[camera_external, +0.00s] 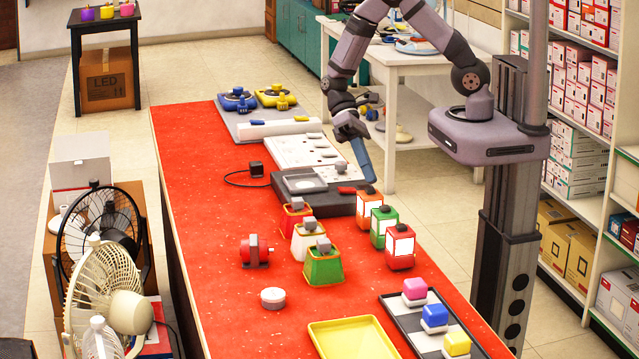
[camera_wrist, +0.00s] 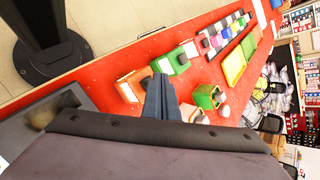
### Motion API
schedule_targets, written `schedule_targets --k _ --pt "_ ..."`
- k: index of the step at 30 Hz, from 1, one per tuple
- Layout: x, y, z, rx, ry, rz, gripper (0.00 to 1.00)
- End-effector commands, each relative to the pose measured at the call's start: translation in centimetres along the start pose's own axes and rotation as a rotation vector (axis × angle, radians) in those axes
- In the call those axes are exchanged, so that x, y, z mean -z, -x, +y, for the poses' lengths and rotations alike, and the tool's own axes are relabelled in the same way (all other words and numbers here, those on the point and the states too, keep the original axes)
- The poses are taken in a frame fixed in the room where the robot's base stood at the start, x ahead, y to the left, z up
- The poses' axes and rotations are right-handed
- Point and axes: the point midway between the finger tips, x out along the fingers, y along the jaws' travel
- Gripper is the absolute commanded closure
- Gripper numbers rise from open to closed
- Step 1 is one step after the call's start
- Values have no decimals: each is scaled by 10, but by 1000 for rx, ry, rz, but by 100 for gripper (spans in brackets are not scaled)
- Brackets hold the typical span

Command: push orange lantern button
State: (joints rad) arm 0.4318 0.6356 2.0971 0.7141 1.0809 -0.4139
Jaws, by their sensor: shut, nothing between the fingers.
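The orange lantern (camera_external: 367,206) stands on the red-covered table, with a white lit panel and a dark button-like top (camera_external: 367,190). It heads a short row with a green lantern (camera_external: 381,225) and a red lantern (camera_external: 400,249). My gripper (camera_external: 367,176) is shut and empty, pointing down just above and behind the orange lantern in the external view. I cannot tell whether it touches the top. In the wrist view my shut blue-grey fingers (camera_wrist: 160,88) reach over the table, with the orange lantern (camera_wrist: 131,86) just left of them.
A black device with a grey plate (camera_external: 305,184) lies left of my gripper. Red, white and green bell-like objects (camera_external: 323,265) stand left of the lanterns. A checkered tray with coloured buttons (camera_external: 425,318) and a yellow tray (camera_external: 352,340) lie nearer the front.

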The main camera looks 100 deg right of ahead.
Motion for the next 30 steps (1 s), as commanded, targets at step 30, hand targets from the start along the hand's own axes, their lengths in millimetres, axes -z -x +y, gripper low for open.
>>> schedule_targets --k 30 --pt "-28 38 -28 0 0 1 100"
